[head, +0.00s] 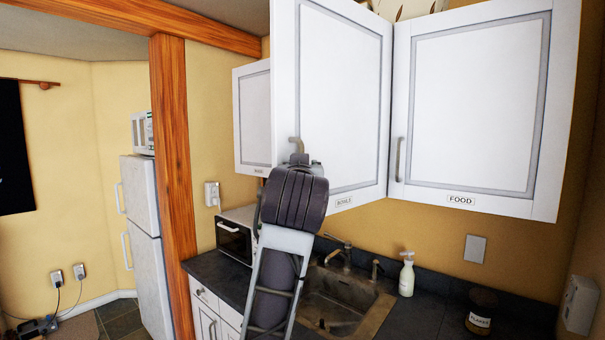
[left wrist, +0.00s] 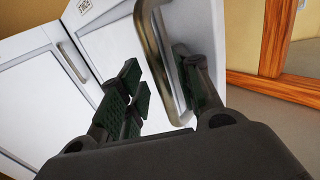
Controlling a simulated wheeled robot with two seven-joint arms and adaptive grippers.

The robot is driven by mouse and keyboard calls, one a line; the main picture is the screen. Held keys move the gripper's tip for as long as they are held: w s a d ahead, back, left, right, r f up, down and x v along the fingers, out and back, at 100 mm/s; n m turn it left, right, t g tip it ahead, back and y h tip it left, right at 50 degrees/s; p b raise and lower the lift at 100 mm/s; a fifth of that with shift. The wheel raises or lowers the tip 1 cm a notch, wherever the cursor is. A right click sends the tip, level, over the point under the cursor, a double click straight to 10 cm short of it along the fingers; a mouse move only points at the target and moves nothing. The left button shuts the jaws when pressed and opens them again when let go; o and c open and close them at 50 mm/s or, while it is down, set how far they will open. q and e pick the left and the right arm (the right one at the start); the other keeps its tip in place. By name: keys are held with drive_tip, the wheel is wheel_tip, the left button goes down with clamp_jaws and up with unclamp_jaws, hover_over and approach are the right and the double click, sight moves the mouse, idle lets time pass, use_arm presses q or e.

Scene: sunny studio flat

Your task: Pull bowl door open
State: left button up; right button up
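The white cabinet door labelled BOWLS (head: 340,95) hangs above the sink. It stands at an angle to the FOOD door and looks partly swung out toward me. Its curved metal handle (head: 295,142) is near its lower left. My left gripper (head: 301,160) is at the handle, its fingers mostly hidden by the wrist in the head view. In the left wrist view, the handle (left wrist: 152,42) passes between the green-padded fingers of the gripper (left wrist: 158,68). The fingers are apart, with visible gaps beside the handle. My right gripper is not in view.
The white FOOD door (head: 475,105) is closed at the right. A small white cabinet (head: 252,115) hangs at the left. Below are a sink (head: 340,300), soap bottle (head: 406,275), jar (head: 481,312) and microwave (head: 235,238). A wooden post (head: 173,150) stands left.

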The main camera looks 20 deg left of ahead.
use_arm(q)
drive_tip(key=v, duration=1.2)
drive_tip(key=shift+f, duration=0.1)
